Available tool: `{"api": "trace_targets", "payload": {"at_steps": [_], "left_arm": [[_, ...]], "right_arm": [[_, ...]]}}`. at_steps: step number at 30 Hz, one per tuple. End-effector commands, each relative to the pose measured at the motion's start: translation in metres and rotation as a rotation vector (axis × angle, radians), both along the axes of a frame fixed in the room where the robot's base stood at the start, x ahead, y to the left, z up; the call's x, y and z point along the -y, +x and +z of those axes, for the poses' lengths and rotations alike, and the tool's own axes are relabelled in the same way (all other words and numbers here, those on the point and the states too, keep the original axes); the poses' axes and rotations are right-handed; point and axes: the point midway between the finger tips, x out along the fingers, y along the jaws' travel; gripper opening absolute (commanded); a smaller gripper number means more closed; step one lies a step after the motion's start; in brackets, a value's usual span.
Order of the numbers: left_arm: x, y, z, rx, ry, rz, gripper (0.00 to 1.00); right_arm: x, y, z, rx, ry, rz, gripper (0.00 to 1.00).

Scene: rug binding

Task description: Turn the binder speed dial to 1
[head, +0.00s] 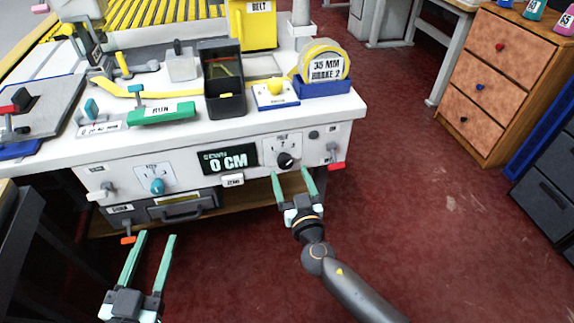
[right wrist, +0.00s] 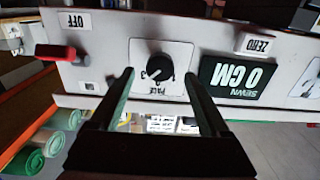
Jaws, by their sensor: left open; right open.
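The black speed dial (head: 286,160) sits on a white plate on the binder's front panel, right of the 0 CM display. In the right wrist view the dial (right wrist: 160,67) appears upside down, with small numerals around it; which one it points to I cannot tell. My right gripper (head: 291,173) is open just in front of and below the dial. In the right wrist view its fingertips (right wrist: 158,74) frame the dial on both sides, apart from it. My left gripper (head: 157,237) is open and empty, low in front of the drawer at the left.
The panel also carries a teal knob (head: 157,186), a 0 CM display (head: 228,160), a ZERO button (head: 232,180) and a red-tipped lever (right wrist: 58,52). A tape roll (head: 322,62) stands on the table above. The red floor at right is clear.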

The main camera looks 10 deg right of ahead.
Motion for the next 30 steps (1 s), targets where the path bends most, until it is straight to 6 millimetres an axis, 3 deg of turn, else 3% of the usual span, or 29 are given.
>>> {"api": "trace_targets", "payload": {"at_steps": [7,19,30], "left_arm": [[0.0,0.0,-0.006,-0.023,0.0,0.003,0.5],[0.0,0.0,-0.006,-0.023,0.0,0.003,0.5],[0.0,0.0,-0.006,-0.022,0.0,0.003,0.5]], "right_arm": [[0.0,0.031,0.0,0.0,0.0,0.001,0.8],[0.0,0.037,0.0,-0.001,0.001,0.0,0.8],[0.0,0.037,-0.001,-0.001,0.001,0.0,0.4]]}}
